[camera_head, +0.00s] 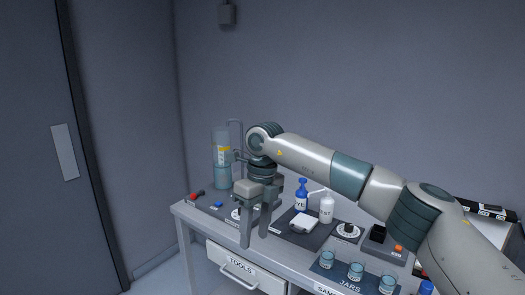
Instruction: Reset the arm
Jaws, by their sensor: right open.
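My right arm reaches in from the right across the bench. My right gripper (254,237) points down over the left part of the bench, its fingers apart and nothing seen between them. A tall clear and teal cylinder (222,165), which looks like the salt hopper, stands behind and to the left of the gripper. A small round white item (237,214) is partly hidden behind the gripper. My left gripper is not in view.
The grey bench (186,211) has a TOOLS drawer (232,272). A red-ended tool (197,195) lies at the left edge.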

